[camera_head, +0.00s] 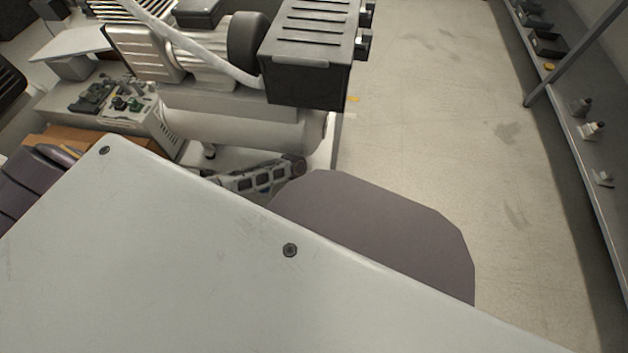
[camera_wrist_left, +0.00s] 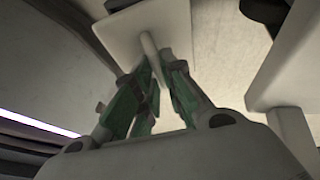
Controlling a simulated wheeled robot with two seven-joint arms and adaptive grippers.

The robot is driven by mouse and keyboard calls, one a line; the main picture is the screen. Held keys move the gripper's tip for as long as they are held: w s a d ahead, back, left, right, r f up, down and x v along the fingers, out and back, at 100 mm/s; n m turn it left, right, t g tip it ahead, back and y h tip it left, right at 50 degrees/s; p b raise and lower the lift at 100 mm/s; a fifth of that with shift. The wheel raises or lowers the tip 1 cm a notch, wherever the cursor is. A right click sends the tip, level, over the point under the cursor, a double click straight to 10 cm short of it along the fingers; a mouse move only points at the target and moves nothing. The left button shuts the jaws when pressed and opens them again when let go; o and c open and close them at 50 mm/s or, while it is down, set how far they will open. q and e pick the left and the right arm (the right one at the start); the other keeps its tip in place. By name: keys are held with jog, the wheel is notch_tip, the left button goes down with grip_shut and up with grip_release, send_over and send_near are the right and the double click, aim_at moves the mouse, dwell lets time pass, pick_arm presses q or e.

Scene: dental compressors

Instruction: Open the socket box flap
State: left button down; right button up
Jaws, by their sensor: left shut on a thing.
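In the left wrist view, my left gripper (camera_wrist_left: 157,68) has green-padded fingers shut on a thin pale rod-like handle (camera_wrist_left: 148,43). The handle stands out from a flat, pale, square plate (camera_wrist_left: 125,34), which looks like the socket box flap. The fingertips reach the handle close in front of the plate. I cannot tell the flap's angle or see its hinge. I cannot make out the flap or my left gripper clearly in the head view. My right gripper shows in neither view.
In the head view, a compressor with a pale tank (camera_head: 245,128) and a black vented box (camera_head: 312,50) stands at the back. A large pale panel (camera_head: 190,260) hides the foreground. A shelf (camera_head: 565,95) runs along the right. Clear floor (camera_head: 430,110) lies between.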

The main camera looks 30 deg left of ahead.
pick_arm(q)
jog(key=shift+w+a, duration=0.25)
jog(key=shift+w, duration=0.05)
jog(key=c, duration=1.6)
grip_release()
jog(key=shift+o, duration=0.5)
jog(key=shift+s+d, duration=0.1)
notch_tip(320, 180, up, 10)
jog(key=shift+d, duration=0.15)
